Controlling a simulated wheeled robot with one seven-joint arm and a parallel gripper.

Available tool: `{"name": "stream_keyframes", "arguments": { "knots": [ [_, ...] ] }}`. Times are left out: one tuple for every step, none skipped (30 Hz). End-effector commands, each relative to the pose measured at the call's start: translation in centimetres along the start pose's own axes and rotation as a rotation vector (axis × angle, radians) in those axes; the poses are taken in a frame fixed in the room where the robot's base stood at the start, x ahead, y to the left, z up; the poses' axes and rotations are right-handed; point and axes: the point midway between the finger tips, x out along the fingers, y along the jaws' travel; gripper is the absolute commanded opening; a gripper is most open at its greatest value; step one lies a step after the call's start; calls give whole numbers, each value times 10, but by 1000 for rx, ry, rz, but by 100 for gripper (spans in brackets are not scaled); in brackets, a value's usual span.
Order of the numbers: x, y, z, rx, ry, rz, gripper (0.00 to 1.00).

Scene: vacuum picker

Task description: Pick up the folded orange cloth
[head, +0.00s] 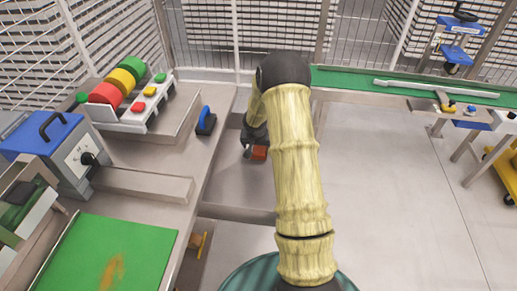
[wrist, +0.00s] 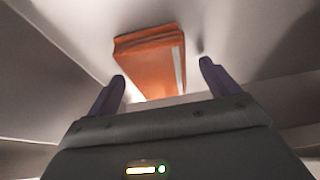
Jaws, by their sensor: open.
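The folded orange cloth (wrist: 150,60) lies on a pale surface just beyond my fingertips in the wrist view. It has a light stripe along its right side. My gripper (wrist: 160,82) is open, with one dark finger on each side of the cloth's near end and nothing held. In the head view the cloth (head: 259,153) is a small orange patch on a low grey surface, beside my gripper (head: 247,150). My arm hides part of the area around it.
A grey workbench on the left carries a blue-topped machine (head: 60,150), a rack of coloured discs (head: 125,85) and a green mat (head: 110,260). A blue-handled tool (head: 205,121) stands at its edge. A green-topped bench (head: 400,83) runs along the back right. Open floor (head: 390,190) lies right of my arm.

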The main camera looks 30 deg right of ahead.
Motion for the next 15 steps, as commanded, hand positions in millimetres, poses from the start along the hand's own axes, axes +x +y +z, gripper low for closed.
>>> {"name": "stream_keyframes", "arguments": {
  "knots": [
    [1,0,0,0,0,0,87],
    [1,1,0,1,0,0,87],
    [1,1,0,1,0,1,87],
    [2,1,0,1,0,1,87],
    [2,1,0,2,0,1,87],
    [2,1,0,2,0,1,87],
    [2,1,0,2,0,1,87],
    [2,2,0,2,0,1,87],
    [2,2,0,3,0,1,87],
    [2,2,0,3,0,1,87],
    [2,2,0,3,0,1,87],
    [2,2,0,3,0,1,87],
    [2,2,0,3,0,1,87],
    [2,2,0,3,0,1,87],
    [2,2,0,3,0,1,81]
  ]
}}
